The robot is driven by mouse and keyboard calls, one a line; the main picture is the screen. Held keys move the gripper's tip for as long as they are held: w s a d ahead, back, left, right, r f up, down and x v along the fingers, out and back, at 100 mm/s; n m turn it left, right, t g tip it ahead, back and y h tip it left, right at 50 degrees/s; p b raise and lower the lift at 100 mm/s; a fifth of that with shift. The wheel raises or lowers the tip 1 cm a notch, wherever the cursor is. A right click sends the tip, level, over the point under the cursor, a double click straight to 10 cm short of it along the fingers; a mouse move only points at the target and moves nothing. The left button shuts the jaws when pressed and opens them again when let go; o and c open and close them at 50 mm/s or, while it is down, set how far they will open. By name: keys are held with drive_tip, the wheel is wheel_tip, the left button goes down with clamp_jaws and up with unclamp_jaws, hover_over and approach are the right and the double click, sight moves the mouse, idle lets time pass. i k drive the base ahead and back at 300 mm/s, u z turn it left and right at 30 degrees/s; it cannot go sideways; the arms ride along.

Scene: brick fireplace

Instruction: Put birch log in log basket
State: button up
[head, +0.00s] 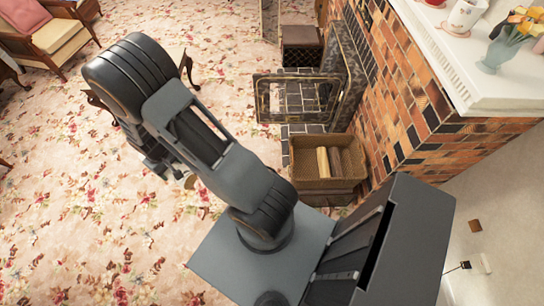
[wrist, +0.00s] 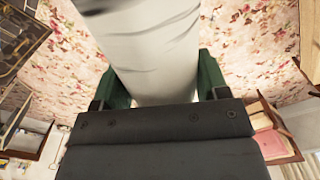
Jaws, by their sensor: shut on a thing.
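A white birch log (wrist: 155,55) with dark streaks fills the top middle of the wrist view. My gripper (wrist: 162,82) is shut on it, with a green-sided finger on each side. The log's far end runs out of the wrist view. In the head view my arm hides most of the gripper and the log. The wicker log basket (head: 312,184) stands on the floor by the fireplace, with several logs lying inside it. My gripper is to the left of the basket, apart from it.
The brick fireplace (head: 410,95) and its white mantel (head: 510,75) rise on the right. A metal fire screen (head: 268,100) stands beyond the basket. A cushioned armchair (head: 55,35) is at the far left. Much of the flowered carpet (head: 80,215) is clear.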

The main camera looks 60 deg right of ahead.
sight(305, 165)
drive_tip(key=k, duration=0.8)
drive_tip(key=z, duration=1.55)
drive_tip(key=i, duration=0.5)
